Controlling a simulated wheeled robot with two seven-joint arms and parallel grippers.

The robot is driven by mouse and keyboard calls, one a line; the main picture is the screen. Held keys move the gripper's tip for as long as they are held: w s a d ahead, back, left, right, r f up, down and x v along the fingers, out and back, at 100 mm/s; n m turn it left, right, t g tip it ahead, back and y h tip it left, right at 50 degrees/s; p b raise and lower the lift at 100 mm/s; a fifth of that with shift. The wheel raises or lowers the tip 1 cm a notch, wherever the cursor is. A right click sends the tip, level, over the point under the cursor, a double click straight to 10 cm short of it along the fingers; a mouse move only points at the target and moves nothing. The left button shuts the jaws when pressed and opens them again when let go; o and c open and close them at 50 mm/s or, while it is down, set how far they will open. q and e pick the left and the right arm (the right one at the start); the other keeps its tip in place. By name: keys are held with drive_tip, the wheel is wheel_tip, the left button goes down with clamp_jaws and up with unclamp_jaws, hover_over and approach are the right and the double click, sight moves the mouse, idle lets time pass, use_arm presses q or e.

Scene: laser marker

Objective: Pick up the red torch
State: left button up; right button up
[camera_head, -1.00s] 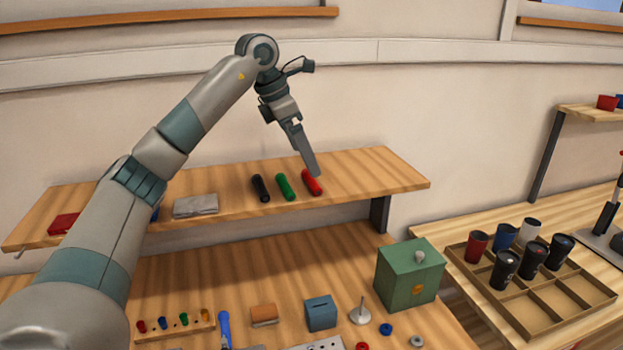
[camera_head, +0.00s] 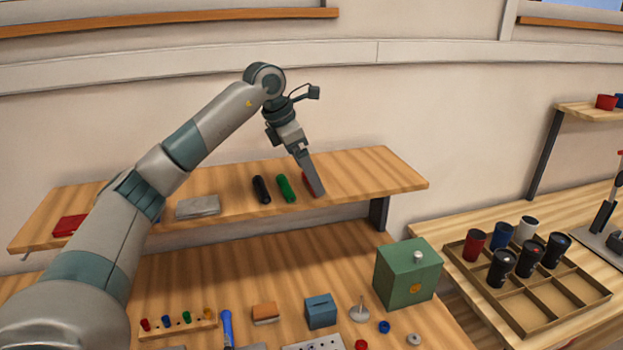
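The red torch (camera_head: 306,179) lies on the raised wooden shelf, at the right end of a row with a green torch (camera_head: 286,188) and a black torch (camera_head: 261,189). My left gripper (camera_head: 317,188) reaches down over the red torch and hides most of it; only a small red part shows at the fingers' left edge. The fingers are seen side-on, so I cannot tell whether they are open or shut on it. My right gripper is not in view.
A grey folded item (camera_head: 197,207) and a red item (camera_head: 69,225) lie further left on the shelf (camera_head: 375,175). Its right end is clear. Below stand a green box (camera_head: 408,273), a blue box (camera_head: 320,311) and a peg rack (camera_head: 178,328). A cup tray (camera_head: 520,318) is at right.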

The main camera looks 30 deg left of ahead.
use_arm(q)
drive_tip(key=shift+x, duration=0.8)
drive_tip(key=shift+r, duration=0.1)
drive_tip(key=shift+c, duration=0.4)
drive_tip(key=c, duration=1.1)
drive_tip(key=shift+o, duration=0.2)
drive_tip(key=shift+r, duration=0.1)
